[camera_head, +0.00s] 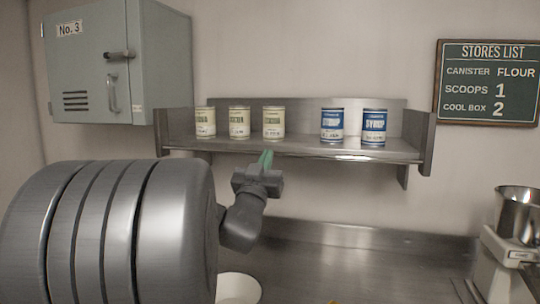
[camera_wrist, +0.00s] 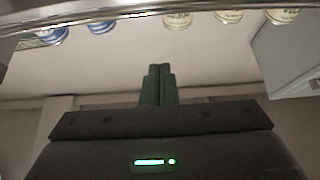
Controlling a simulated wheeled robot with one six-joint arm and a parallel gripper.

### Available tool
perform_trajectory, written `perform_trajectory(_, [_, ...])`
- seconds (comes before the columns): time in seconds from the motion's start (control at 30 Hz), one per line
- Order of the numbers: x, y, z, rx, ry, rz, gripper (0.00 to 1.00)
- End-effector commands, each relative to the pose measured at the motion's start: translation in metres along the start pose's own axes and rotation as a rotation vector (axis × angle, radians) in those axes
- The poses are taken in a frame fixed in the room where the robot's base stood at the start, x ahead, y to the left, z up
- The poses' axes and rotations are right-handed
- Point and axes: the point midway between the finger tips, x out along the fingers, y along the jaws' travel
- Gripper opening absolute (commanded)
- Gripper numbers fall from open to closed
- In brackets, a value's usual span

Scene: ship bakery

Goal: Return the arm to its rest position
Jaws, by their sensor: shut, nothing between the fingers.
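My gripper (camera_head: 266,159) points up in front of the front edge of the metal shelf (camera_head: 300,149), below and in front of the cans. Its green fingers are shut with nothing between them. In the wrist view my gripper (camera_wrist: 159,70) shows its two green fingers together, with the shelf edge (camera_wrist: 120,12) across the top.
Three cream cans (camera_head: 239,122) and two blue syrup cans (camera_head: 332,125) stand on the shelf. A grey locker (camera_head: 90,60) hangs at left and a stores board (camera_head: 488,82) at right. Below are a white bowl (camera_head: 238,288) and a scale (camera_head: 505,262) with a metal canister (camera_head: 518,212).

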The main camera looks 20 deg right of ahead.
Motion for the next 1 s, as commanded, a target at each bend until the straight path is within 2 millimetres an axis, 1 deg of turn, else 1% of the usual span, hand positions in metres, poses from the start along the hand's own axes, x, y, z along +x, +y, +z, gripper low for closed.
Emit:
perform_trajectory(0.03, [-0.009, -0.001, 0.001, 0.001, 0.001, -0.001, 0.0])
perform_trajectory(0.2, [-0.023, 0.0, 0.001, 0.0, -0.001, 0.0, 0.0])
perform_trajectory(0.6, [-0.024, 0.0, -0.001, 0.0, 0.0, 0.0, 0.0])
perform_trajectory(0.67, [-0.021, 0.0, -0.001, -0.001, 0.0, 0.0, 0.0])
perform_trajectory(0.77, [-0.012, 0.0, -0.001, -0.001, -0.001, 0.001, 0.0])
perform_trajectory(0.87, [0.004, 0.0, -0.002, -0.002, -0.001, 0.001, 0.0])
perform_trajectory(1.0, [0.033, 0.0, -0.003, -0.002, -0.001, 0.001, 0.0])
